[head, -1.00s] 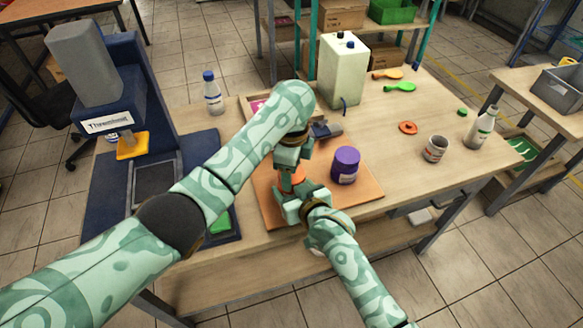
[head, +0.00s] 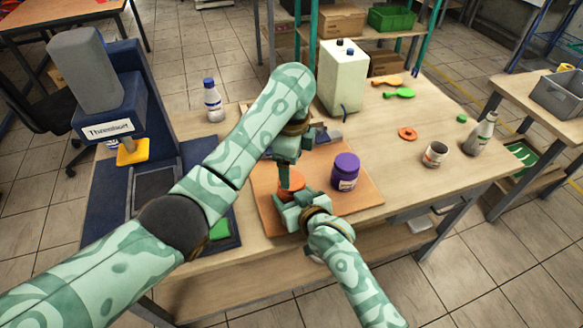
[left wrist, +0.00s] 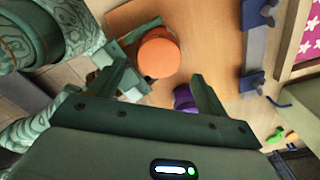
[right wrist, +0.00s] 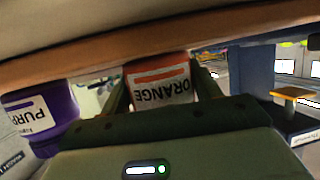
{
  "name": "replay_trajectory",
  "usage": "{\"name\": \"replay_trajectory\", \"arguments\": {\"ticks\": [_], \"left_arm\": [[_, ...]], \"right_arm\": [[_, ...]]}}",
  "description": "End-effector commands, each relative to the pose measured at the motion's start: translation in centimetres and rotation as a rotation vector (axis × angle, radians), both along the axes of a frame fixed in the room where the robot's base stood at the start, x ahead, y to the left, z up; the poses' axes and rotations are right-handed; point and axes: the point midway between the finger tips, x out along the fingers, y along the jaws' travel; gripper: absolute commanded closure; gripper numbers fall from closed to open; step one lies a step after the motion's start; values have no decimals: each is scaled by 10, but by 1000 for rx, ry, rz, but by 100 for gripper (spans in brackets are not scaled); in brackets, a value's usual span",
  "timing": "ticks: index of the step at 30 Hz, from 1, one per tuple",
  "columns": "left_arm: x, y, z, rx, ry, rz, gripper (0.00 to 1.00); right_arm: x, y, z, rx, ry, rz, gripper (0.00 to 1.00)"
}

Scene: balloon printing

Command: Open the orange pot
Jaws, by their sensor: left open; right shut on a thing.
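The orange pot (head: 291,182) stands on the orange-brown board (head: 263,206) on the table. Its round orange lid (left wrist: 158,57) is on top in the left wrist view. My right gripper (head: 296,212) is shut on the pot's body from the near side; the right wrist view shows its fingers on both sides of the label reading ORANGE (right wrist: 160,90). My left gripper (head: 288,176) is open above the pot. In the left wrist view the lid lies ahead of the spread left fingers (left wrist: 162,85), with nothing between them.
A purple pot (head: 345,172) stands on the board just right of the orange pot. The press (head: 120,105) is at left.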

Motion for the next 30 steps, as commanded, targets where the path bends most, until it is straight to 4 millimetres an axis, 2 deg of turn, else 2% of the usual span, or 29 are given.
{"name": "replay_trajectory", "arguments": {"ticks": [5, 7, 10, 15, 19, 25, 30], "left_arm": [[23, 19, 28, 68, -85, -25, 23], [27, 21, 39, 89, -101, -126, 23], [21, 19, 43, 87, -74, -321, 23], [0, 1, 31, 5, 3, -559, 23], [-1, 0, 17, -2, 6, -587, 23], [-1, 0, -18, -1, 6, -584, 23], [0, 0, -39, -1, 4, -584, 23]], "right_arm": [[0, 0, 0, 0, 0, 0, 100], [0, 0, 0, 0, 0, 0, 100], [0, 0, 0, 0, 0, 0, 100], [0, 0, 0, 0, 0, 0, 100], [0, 0, 0, 0, 0, 0, 100], [0, 0, 0, 0, 0, 0, 100], [0, 0, 0, 0, 0, 0, 100]]}}
